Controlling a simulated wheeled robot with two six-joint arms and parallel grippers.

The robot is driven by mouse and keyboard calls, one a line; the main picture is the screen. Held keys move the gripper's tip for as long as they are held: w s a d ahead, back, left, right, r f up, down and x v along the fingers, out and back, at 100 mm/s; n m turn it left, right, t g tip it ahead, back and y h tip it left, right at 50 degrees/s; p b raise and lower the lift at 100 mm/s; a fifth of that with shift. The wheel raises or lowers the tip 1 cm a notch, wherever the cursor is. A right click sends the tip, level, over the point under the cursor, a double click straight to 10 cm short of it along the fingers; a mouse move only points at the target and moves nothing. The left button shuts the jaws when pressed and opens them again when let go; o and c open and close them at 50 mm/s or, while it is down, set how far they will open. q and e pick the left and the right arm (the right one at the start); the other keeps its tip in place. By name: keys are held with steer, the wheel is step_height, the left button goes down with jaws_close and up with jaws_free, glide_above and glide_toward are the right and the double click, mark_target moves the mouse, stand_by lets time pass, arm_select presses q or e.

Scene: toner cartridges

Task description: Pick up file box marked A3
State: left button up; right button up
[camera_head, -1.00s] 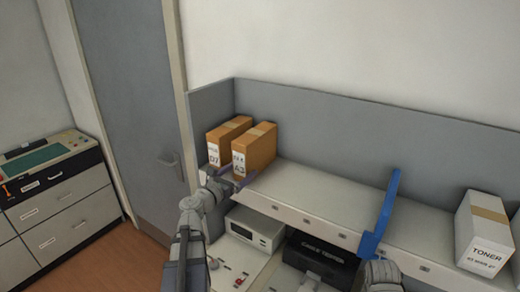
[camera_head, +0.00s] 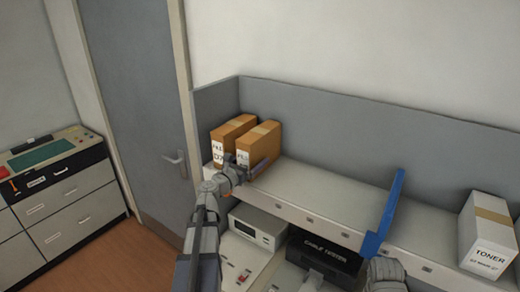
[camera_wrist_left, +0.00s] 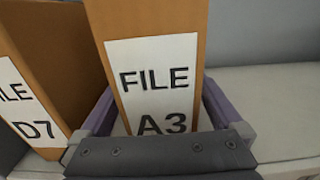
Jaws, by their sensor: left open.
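The file box marked A3 (camera_head: 262,143) is a tall orange-brown carton with a white label, upright on the shelf. In the left wrist view the A3 box (camera_wrist_left: 152,22) is close up, its label reading FILE A3, the lower edge hidden by my gripper. My left gripper (camera_head: 244,168) is at the front of this box. In the wrist view its purple fingers (camera_wrist_left: 158,112) are open, one on each side of the box. I cannot tell whether they touch it.
A file box marked D7 (camera_head: 232,128) stands close to the left of A3. Shelf panels rise behind and at the left end. A blue divider (camera_head: 385,215) and a white toner box (camera_head: 487,235) stand farther right. The shelf (camera_head: 325,195) between is clear. Machines sit below.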

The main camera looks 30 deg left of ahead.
arm_select(q)
steer(key=shift+w+d, duration=0.1)
steer(key=shift+w, duration=1)
steer(key=shift+s, duration=0.1)
steer(key=shift+c, duration=0.5)
jaws_close()
